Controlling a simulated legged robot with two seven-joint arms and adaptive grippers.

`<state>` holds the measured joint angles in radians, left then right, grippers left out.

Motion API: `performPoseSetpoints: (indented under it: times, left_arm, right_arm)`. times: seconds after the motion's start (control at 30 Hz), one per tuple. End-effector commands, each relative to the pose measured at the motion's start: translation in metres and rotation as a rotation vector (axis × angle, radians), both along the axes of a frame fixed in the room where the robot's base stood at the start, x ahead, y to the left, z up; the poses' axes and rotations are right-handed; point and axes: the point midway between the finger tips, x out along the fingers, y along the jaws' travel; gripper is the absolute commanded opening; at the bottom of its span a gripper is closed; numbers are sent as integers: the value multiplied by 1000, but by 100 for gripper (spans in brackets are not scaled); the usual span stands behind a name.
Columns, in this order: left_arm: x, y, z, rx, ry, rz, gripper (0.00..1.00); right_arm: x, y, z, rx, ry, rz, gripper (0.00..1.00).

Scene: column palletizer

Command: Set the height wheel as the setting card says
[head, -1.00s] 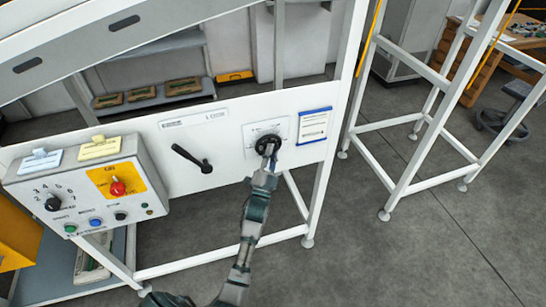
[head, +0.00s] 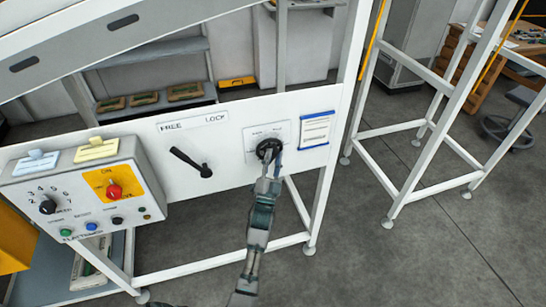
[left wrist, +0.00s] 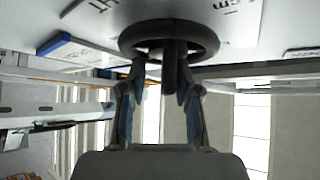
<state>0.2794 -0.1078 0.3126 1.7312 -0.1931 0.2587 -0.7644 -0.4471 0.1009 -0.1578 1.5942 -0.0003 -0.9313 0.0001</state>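The height wheel (head: 269,149) is a small black wheel on a pale plate on the white front panel. In the left wrist view the wheel (left wrist: 137,42) shows edge-on, with a dark post (left wrist: 170,68) sticking out towards me. My left gripper (head: 269,160) is at the wheel, coming from below. In the wrist view its fingers (left wrist: 162,75) stand apart on either side of the post, tips close to the rim, with a gap showing on the left. The setting card (head: 316,130), blue-edged, hangs right of the wheel; its text is too small to read. My right gripper is out of view.
A black lever (head: 192,162) sits left of the wheel under a FREE / LOCK label (head: 193,121). A control box (head: 85,190) with a red switch, dial and buttons is at the left.

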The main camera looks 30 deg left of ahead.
Motion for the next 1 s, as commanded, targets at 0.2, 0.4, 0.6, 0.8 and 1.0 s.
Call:
performPoseSetpoints:
  times: [0.2, 0.4, 0.6, 0.8, 1.0]
  left_arm:
    - [-1, 1, 5, 3, -9, 2, 36]
    - [-4, 0, 4, 4, -11, 2, 36]
    - [-28, -9, -16, 2, -8, 3, 36]
    - [-63, -22, -43, 3, -6, 3, 36]
    - [-85, -30, -61, 3, -6, 2, 36]
  right_arm:
    - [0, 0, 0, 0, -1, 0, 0]
    - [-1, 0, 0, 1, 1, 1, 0]
    - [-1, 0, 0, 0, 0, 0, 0]
    - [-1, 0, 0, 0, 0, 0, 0]
    - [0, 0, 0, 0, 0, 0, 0]
